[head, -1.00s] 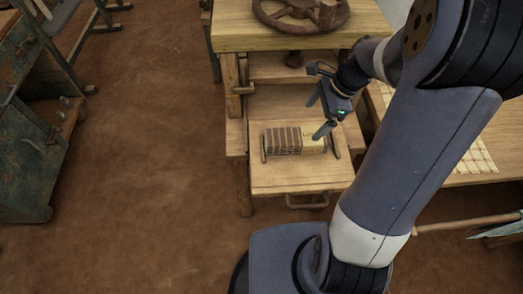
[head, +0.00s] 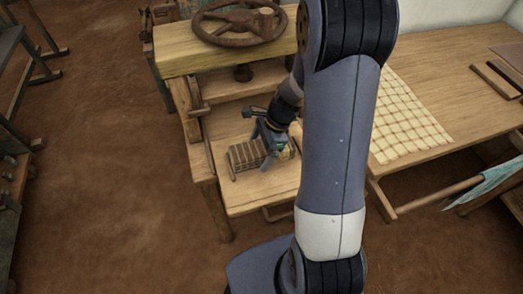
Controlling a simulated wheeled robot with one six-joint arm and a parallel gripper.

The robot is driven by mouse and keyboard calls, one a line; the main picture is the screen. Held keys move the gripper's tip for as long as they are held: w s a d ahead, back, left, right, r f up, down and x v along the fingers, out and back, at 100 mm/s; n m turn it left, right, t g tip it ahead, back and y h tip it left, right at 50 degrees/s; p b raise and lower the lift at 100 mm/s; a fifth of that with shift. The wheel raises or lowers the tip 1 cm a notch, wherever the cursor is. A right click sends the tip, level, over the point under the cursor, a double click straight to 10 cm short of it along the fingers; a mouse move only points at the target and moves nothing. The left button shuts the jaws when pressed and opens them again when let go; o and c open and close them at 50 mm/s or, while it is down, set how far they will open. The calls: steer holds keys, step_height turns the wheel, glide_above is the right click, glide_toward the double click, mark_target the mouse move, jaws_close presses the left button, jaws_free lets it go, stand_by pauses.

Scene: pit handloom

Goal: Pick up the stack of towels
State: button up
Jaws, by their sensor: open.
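The stack of towels (head: 243,156) appears as a low striped brown and beige bundle on a pale wooden shelf (head: 250,197) below the bench top. My gripper (head: 274,158) is open and points down at the right end of the stack. It covers that end. I cannot tell whether the fingers touch the towels or stand around them.
A bench top (head: 180,62) with a rusty handwheel (head: 236,40) overhangs behind the shelf. A long table (head: 440,90) with a checked cloth (head: 408,122) stands at the right. A pole (head: 435,196) with a blue cloth juts out below it. Open dirt floor lies at the left.

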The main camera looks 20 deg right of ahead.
steer(key=shift+a+f, duration=0.2)
steer(key=shift+f, duration=0.35)
steer(key=c, duration=1.2)
